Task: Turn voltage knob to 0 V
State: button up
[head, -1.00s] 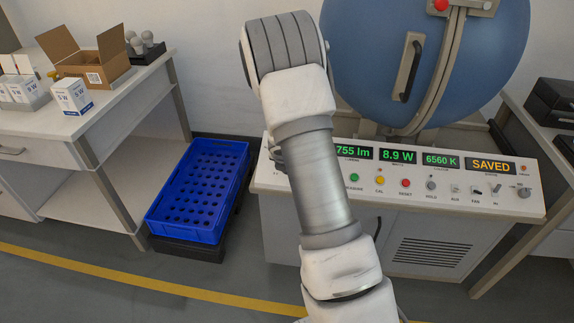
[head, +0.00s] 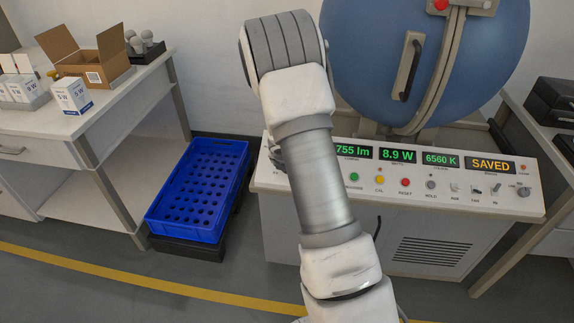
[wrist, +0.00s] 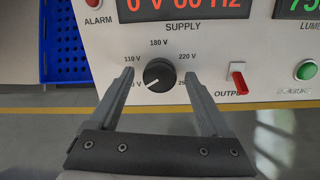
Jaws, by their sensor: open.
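The black voltage knob (wrist: 159,74) is on the pale panel in the wrist view, ringed by labels 110 V, 180 V and 220 V. Its white pointer aims to the lower left, towards a label partly covered by my left finger. The red supply display (wrist: 185,8) above it reads 0 V, cut off at the top. My gripper (wrist: 158,87) is open, one finger on each side of the knob. Whether the fingers touch it I cannot tell. In the head view my arm hides the knob.
A red output switch (wrist: 239,82) and a green button (wrist: 306,70) sit right of the knob. In the head view, the panel (head: 395,203) stands before a blue sphere (head: 360,60).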

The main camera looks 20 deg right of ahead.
jog(key=shift+r, duration=0.1)
jog(key=p+v, duration=0.7)
jog(key=v, duration=1)
jog(key=shift+s+a+r, duration=0.1)
jog(key=shift+s, duration=0.05)
jog(key=s+r+m+h+p, duration=0.15)
jog(key=s+r+m, duration=0.25)
jog(key=r+m, duration=0.4)
jog(key=s+r+m+p, duration=0.2)
jog(key=s+r+m, duration=0.25)
jog(key=r, duration=0.55)
jog(key=s+a+r+m+y+p, duration=0.2)
jog(key=s+a+r+m, duration=0.2)
jog(key=s+a+m, duration=0.2)
jog(key=s+a+r+m+y+p, duration=0.1)
jog(key=s+a+r+m+y, duration=0.1)
jog(key=s+a+r+m, duration=0.3)
jog(key=s+m, duration=0.4)
jog(key=s, duration=0.1)
jog(key=shift+s+a+r+y+p, duration=0.2)
jog(key=shift+a+r+y+p, duration=0.1)
jog(key=shift+a+y+p, duration=0.1)
